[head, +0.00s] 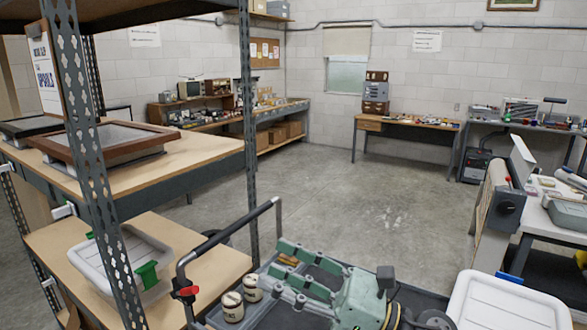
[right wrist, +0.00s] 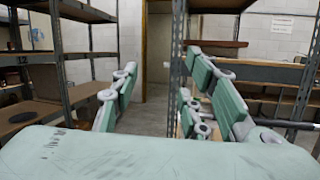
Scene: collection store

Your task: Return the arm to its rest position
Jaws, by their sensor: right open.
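My right gripper (head: 277,257) is in the lower middle of the head view, with its green fingers pointing left, above a dark cart top. In the right wrist view its two fingers (right wrist: 160,75) stand wide apart, with nothing held between them. Beyond them that view shows a shelf upright and a gap between shelving units. My right arm's rest position is not marked in either view. My left gripper is not in view.
A metal shelf post (head: 88,160) and a shelf holding a wooden frame (head: 105,142) stand at left. A white tub (head: 118,262) sits on the lower shelf. Two cans (head: 232,307) stand near the cart handle (head: 228,228). A white lid (head: 508,303) lies at right. The middle floor is clear.

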